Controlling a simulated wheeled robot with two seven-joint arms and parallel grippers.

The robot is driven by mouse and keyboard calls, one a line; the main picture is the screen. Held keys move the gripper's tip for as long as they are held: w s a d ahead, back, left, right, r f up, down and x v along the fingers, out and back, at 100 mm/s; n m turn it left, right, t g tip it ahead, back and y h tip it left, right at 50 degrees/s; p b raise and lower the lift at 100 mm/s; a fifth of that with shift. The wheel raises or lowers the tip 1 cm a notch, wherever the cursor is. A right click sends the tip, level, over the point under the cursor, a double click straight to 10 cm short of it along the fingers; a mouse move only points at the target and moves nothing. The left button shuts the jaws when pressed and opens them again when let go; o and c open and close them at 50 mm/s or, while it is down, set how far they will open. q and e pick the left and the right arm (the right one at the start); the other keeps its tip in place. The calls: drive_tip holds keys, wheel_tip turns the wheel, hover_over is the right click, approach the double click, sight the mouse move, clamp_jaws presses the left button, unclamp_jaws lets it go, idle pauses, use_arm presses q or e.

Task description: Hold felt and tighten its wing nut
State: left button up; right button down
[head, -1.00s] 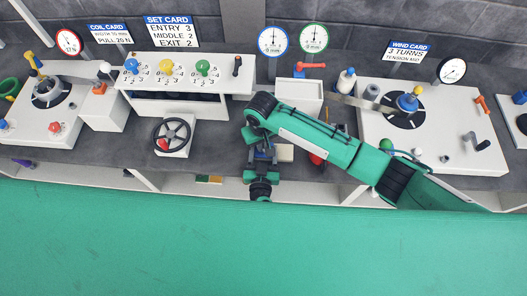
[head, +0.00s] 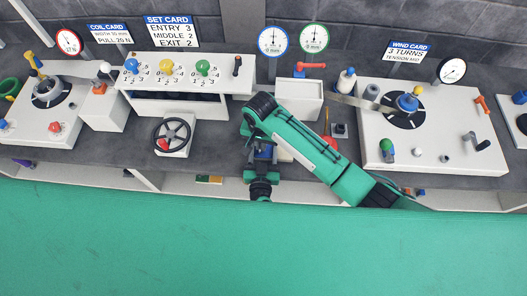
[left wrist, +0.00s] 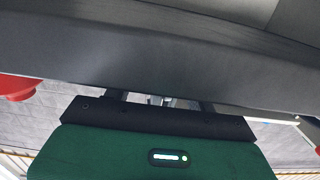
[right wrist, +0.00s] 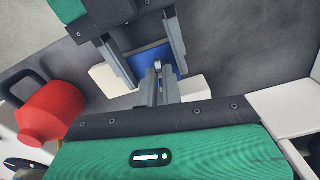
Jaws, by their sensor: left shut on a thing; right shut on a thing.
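In the right wrist view, my right gripper (right wrist: 156,80) is shut on a small pale grey piece, taken as the wing nut (right wrist: 158,66). My left gripper (right wrist: 148,58) comes in from the top there, its fingers apart on either side of a blue block, taken as the felt (right wrist: 150,53). A white block (right wrist: 192,88) lies below. In the head view, the two grippers meet at a small blue patch (head: 264,152); my right forearm and wrist hide most of this spot. The left wrist view shows the left fingers (left wrist: 160,101) mostly hidden beneath a dark surface.
A red part with a black loop (right wrist: 50,110) stands close to the grippers. The winding panel (head: 460,110) is at right. The handwheel (head: 171,134) and the box with coloured knobs (head: 135,90) are at left. The counter between wheel and grippers is clear.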

drive_tip(key=c, duration=1.8)
unclamp_jaws()
drive_tip(key=shift+c, duration=0.2)
drive_tip(key=shift+r, duration=0.1)
drive_tip(key=shift+r, duration=2.9)
